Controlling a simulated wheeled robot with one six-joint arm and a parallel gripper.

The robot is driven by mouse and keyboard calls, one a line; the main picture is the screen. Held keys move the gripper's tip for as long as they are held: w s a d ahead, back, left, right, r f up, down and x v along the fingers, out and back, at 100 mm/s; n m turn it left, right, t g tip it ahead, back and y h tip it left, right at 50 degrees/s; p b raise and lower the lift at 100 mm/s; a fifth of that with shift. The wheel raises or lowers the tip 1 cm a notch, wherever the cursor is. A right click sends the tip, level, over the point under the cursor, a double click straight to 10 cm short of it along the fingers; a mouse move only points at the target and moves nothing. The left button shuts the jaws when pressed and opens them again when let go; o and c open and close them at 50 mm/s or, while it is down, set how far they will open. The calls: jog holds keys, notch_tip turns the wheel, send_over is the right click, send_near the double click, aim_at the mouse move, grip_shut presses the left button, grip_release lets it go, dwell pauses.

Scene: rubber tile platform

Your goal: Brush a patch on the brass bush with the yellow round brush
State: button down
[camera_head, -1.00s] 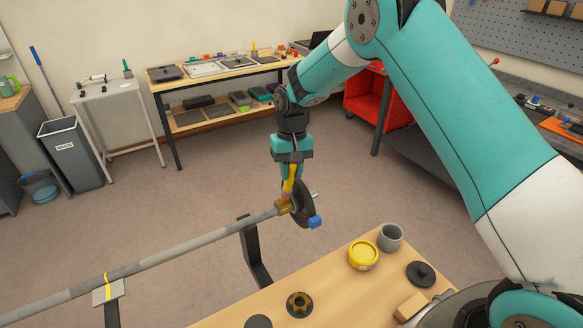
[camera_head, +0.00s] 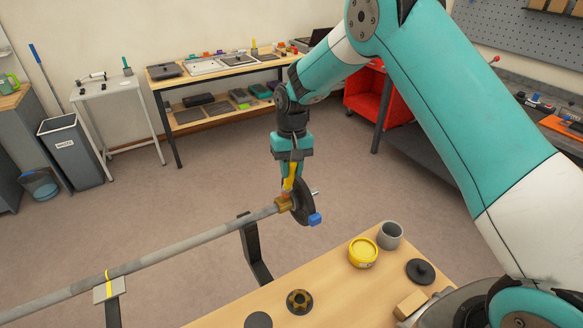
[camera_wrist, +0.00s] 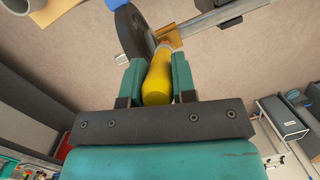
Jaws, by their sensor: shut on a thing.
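The brass bush (camera_head: 282,204) sits around the grey shaft near its right end, against a dark disc (camera_head: 302,203). My gripper (camera_head: 290,171) is above the bush, pointing down, and is shut on the yellow round brush (camera_head: 289,185). In the wrist view the brush's yellow handle (camera_wrist: 157,78) lies between my two teal fingers (camera_wrist: 155,85), and its far end reaches the brass bush (camera_wrist: 173,40). The brush tip is at the bush, but I cannot tell whether it touches. The bristles and any patch on the bush are not clear.
The long shaft (camera_head: 180,247) runs left on dark stands (camera_head: 252,250). A blue block (camera_head: 315,219) is at the disc's lower edge. The wooden table (camera_head: 335,290) in front holds a yellow tin (camera_head: 363,253), a grey cup (camera_head: 390,235), a black lidded part (camera_head: 420,271) and a dark-and-brass knob (camera_head: 299,301).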

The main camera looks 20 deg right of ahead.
jog(key=shift+f, duration=0.5)
dwell(1.5)
jog(key=shift+s+a, duration=0.25)
jog(key=shift+a, duration=0.8)
jog(key=shift+d, duration=0.1)
jog(key=shift+w+d, duration=0.25)
jog(key=shift+d, duration=0.75)
jog(key=shift+a, duration=0.1)
